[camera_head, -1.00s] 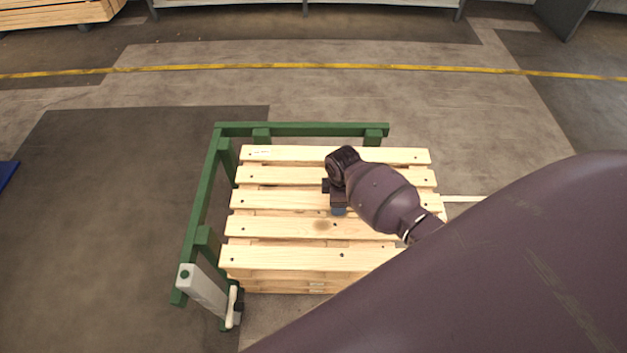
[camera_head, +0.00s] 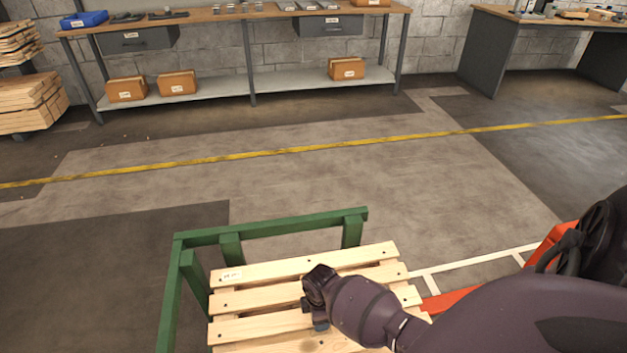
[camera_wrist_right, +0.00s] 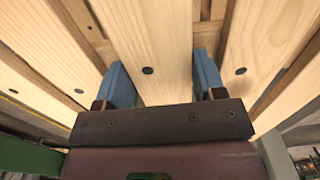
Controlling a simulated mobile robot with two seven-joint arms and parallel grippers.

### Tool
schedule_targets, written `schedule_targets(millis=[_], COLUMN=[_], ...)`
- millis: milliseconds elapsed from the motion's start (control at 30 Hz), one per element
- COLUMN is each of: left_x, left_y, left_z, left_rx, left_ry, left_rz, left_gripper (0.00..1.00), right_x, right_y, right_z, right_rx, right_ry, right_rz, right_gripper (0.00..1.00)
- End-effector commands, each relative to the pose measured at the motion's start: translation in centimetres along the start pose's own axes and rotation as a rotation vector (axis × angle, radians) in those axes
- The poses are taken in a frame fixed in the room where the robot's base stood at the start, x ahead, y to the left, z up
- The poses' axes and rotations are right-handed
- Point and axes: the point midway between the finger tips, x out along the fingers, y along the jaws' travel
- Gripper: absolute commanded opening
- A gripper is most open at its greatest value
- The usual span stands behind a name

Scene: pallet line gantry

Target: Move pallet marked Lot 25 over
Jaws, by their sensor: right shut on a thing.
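A pale wooden pallet (camera_head: 265,300) lies low in the head view, its near part cut off by the bottom edge. A small white label (camera_head: 232,276) sits on its far left slat, too small to read. My right gripper (camera_head: 318,322) is over the middle of the pallet. In the right wrist view, its blue fingers (camera_wrist_right: 163,82) are on both sides of one pallet slat (camera_wrist_right: 148,45), shut on it. A green frame (camera_head: 270,232) stands around the pallet's far and left sides. My left gripper is not in view.
A workbench (camera_head: 230,12) with cardboard boxes (camera_head: 347,68) on its lower shelf stands at the back. Stacked timber (camera_head: 30,102) is at far left. A yellow line (camera_head: 300,150) crosses open floor. An orange-red object (camera_head: 553,245) and white floor strips (camera_head: 480,260) are at right.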

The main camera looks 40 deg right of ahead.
Motion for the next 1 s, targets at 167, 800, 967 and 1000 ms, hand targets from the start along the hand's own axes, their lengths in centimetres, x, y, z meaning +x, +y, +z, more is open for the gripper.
schedule_targets(millis=[167,800,967,1000], left_x=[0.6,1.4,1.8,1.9], left_y=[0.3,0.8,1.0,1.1], left_z=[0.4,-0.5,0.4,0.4], left_rx=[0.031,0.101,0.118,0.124], left_ry=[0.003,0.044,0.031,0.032], left_rz=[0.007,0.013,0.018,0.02], left_gripper=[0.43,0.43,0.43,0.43], right_x=[3.8,9.2,11.4,11.9], right_y=[-0.2,0.2,-0.1,-0.1], right_z=[0.1,-0.1,0.0,0.1], right_rx=[0.0,0.0,-0.001,-0.001], right_ry=[-0.003,0.003,-0.002,-0.002], right_rz=[-0.005,0.005,-0.002,-0.003], right_gripper=[0.0,0.0,0.0,0.0])
